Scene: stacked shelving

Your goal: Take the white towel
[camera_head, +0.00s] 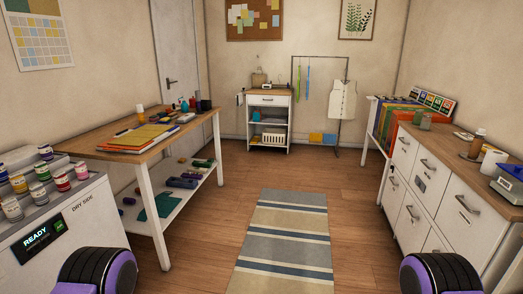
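I cannot clearly make out a white towel. A white cloth or garment shape (342,100) hangs at the right end of a thin metal rack by the back wall. A white roll-like item (491,164) stands on the right cabinet top, too small to tell if it is towelling. Both are far from the purple and black parts of my own body at the bottom left and bottom right. Neither of my grippers shows.
A wooden table (182,136) with papers stands at left, behind a white machine (70,222) bearing paint jars. White drawer cabinets (414,186) line the right. A small shelf unit (270,100) stands at the back. A striped rug (288,240) lies on the clear central floor.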

